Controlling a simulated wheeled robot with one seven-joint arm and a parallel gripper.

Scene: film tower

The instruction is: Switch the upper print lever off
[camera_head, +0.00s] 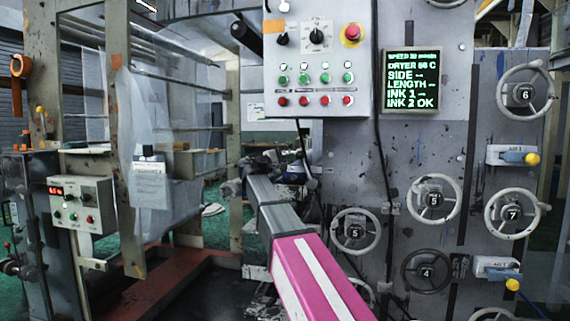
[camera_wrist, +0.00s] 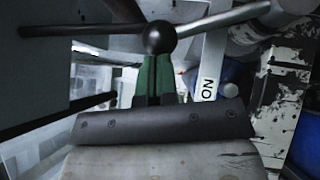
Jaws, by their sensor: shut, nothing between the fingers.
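In the wrist view a dark round ball knob (camera_wrist: 159,37) sits at the upper middle, with metal rods meeting behind it. I cannot tell for sure that this is the upper print lever. A white strip marked "ON" (camera_wrist: 208,86) stands just right of it. My gripper (camera_wrist: 154,72) shows green and dark fingers pressed together, empty, with their tips just below the ball. Whether they touch it I cannot tell. In the head view my pink and grey arm reaches forward to the dark machine parts left of the panel, and the fingertips are not clear there.
A control box (camera_head: 320,60) with buttons and a green-text screen (camera_head: 412,80) are on the grey machine face. Several handwheels (camera_head: 435,200) and yellow-tipped levers (camera_head: 515,156) stick out at the right. A smaller box (camera_head: 82,205) stands at the left.

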